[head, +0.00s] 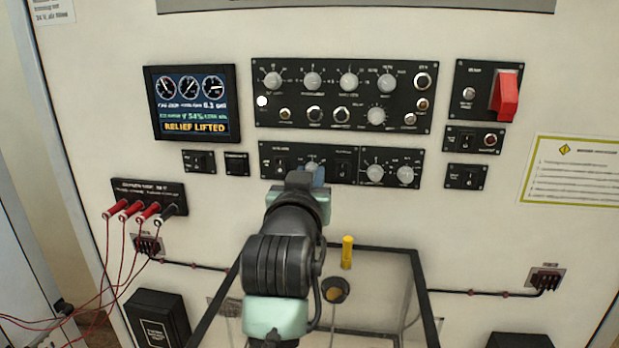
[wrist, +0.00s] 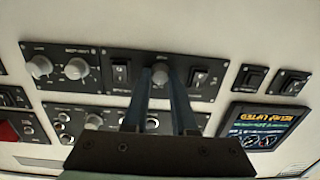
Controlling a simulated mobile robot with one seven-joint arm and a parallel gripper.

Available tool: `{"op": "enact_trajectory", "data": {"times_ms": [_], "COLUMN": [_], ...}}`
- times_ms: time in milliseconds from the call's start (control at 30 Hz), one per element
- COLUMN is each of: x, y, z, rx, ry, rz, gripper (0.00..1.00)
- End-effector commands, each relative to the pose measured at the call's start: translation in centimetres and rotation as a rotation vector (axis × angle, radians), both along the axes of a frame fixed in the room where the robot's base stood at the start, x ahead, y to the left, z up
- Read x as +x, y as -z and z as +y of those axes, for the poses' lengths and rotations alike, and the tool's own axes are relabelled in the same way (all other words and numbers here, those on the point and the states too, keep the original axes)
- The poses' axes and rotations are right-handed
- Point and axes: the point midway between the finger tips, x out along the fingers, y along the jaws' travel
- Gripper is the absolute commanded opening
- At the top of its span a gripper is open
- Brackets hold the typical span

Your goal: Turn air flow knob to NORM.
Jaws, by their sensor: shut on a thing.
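My gripper (head: 312,178) reaches up to the lower middle panel (head: 335,154). It is shut on a small grey knob (head: 312,163) between two black rocker switches. The wrist view is upside down and shows my gripper (wrist: 161,80) with one blue-grey finger on each side of the knob (wrist: 160,72). The knob's label and pointer are too small or too covered to read, so I cannot tell its setting or confirm it is the air flow knob. Two more grey knobs (head: 375,172) sit on the panel to the right.
The display (head: 192,103) reads "RELIEF LIFTED". A large knob panel (head: 340,95) is above, and a red switch cover (head: 505,95) at the upper right. Red cables (head: 121,240) plug in at the left. A yellow-topped post (head: 347,252) and a framed clear box (head: 385,290) stand below.

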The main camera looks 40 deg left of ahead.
Motion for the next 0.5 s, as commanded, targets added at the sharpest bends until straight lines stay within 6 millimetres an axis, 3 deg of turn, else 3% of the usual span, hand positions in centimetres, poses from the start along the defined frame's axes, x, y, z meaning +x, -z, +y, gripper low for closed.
{"op": "enact_trajectory", "data": {"times_ms": [500], "x": [-0.02], "y": [0.05], "z": [0.05], "rx": [-0.151], "ry": [0.000], "rz": [-0.090], "gripper": [0.00]}}
